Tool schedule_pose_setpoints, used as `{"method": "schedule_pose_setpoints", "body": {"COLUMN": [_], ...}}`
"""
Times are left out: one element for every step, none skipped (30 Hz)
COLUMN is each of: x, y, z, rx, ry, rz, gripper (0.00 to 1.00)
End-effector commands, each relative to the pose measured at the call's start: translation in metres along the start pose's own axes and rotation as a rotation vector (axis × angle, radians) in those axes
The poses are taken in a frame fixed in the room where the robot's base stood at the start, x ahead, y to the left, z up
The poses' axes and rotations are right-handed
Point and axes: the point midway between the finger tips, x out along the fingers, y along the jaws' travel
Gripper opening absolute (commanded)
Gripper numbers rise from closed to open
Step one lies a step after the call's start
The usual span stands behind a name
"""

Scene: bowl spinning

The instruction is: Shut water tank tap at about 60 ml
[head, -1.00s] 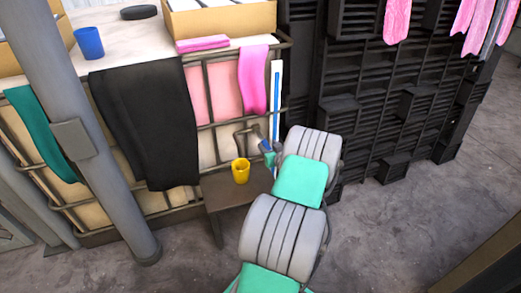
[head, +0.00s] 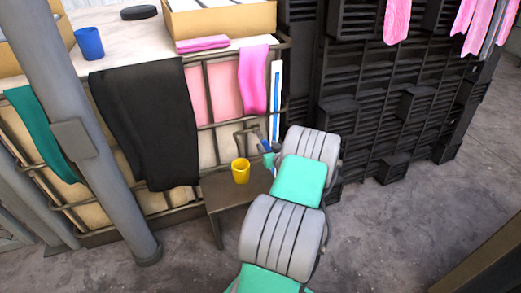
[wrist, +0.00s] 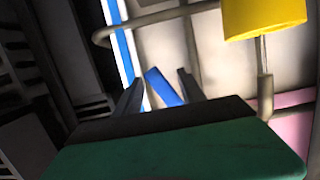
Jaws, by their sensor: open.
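The yellow cup (head: 240,171) stands upright on a small brown stool (head: 222,195) below the tank's tap pipe (head: 245,131). The wrist view is upside down; the yellow cup (wrist: 262,18) is at its top right. A thin pale streak, looking like running water (wrist: 263,60), joins the pipe's end (wrist: 265,95) and the cup. My gripper (wrist: 160,85) is open, with the blue tap handle (wrist: 164,87) showing between its two fingers. I cannot tell whether they touch it. In the head view my gripper (head: 269,157) is small, right of the cup. The water level inside the cup is hidden.
The caged tank (head: 210,150) carries a black cloth (head: 145,120) and pink cloths (head: 254,80). A white and blue strip (head: 276,95) stands upright by the tap. Black crates (head: 390,110) are stacked to the right.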

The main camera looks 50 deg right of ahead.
Motion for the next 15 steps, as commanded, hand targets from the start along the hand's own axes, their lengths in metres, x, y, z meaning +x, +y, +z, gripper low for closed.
{"method": "schedule_pose_setpoints", "body": {"x": [0.0,0.0,0.0,0.0,0.0,0.0,0.0,0.0,0.0,0.0,0.0,0.0,0.0,0.0,0.0], "y": [-0.003,-0.004,-0.006,-0.008,-0.009,-0.011,-0.013,-0.015,-0.017,-0.018,-0.02,-0.022,-0.023,-0.025,-0.027], "z": [-0.001,-0.001,-0.001,-0.001,-0.002,-0.001,-0.001,-0.001,-0.001,-0.001,-0.001,-0.001,-0.001,-0.001,-0.001], "rx": [0.0,0.0,0.0,-0.001,-0.001,-0.001,-0.001,-0.001,0.0,0.0,0.0,0.0,0.0,0.0,0.0], "ry": [0.0,0.0,0.001,0.001,0.001,0.001,0.0,0.0,0.0,0.0,0.0,0.001,0.001,0.001,0.0], "rz": [-0.001,0.0,0.0,0.001,0.0,0.0,0.0,-0.001,-0.001,-0.001,-0.001,0.0,0.0,0.0,-0.001], "gripper": [0.47,0.47,0.47,0.47,0.47,0.47,0.47,0.47,0.47,0.47,0.47,0.47,0.47,0.47,0.47]}}
